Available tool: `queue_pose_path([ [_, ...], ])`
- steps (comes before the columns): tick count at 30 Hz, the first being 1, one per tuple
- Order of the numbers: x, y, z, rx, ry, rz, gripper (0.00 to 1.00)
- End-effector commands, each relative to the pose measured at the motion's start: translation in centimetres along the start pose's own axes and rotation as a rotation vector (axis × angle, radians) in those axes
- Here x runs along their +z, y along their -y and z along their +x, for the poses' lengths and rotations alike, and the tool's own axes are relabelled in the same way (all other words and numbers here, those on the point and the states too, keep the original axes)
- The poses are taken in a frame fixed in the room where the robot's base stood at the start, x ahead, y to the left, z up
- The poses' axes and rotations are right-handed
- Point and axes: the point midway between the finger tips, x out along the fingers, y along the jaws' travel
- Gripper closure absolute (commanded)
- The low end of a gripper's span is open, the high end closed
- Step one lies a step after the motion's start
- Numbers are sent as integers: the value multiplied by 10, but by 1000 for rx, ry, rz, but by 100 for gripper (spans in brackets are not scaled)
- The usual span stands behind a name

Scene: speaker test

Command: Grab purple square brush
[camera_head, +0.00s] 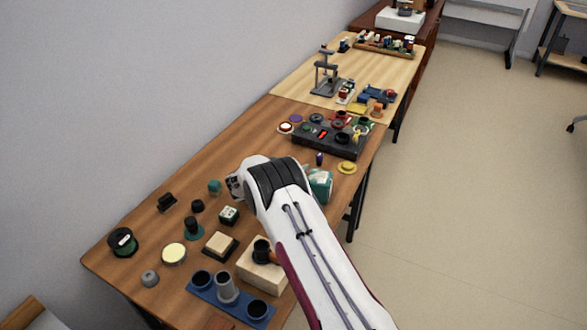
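A small dark purple upright piece (319,158) stands on the brown table, just in front of the black control box. It may be the purple square brush, but it is too small to be sure of its shape. A flat purple disc (296,118) lies behind it, left of the control box. My arm reaches in from the bottom right, and its white and black wrist is left of and nearer than the purple piece. My gripper (235,187) shows only as a grey and dark bit at the wrist's left edge. Its fingers are hidden, so its opening does not show.
The black control box (330,138) stands behind. A teal box (321,185) is partly hidden by my arm, with a yellow round piece (347,167) nearby. A blue tray (203,295), a wooden block (252,278) and several small parts fill the near table. The wall borders the left.

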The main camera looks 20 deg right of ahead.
Motion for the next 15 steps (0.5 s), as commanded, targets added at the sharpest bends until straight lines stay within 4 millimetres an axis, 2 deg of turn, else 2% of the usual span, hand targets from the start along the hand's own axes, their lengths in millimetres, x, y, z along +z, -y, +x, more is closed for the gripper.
queue_pose_path([
  [11, 0, 0, 0, 0, 0, 1, 57],
  [15, 0, 0, 0, 0, 0, 1, 93],
])
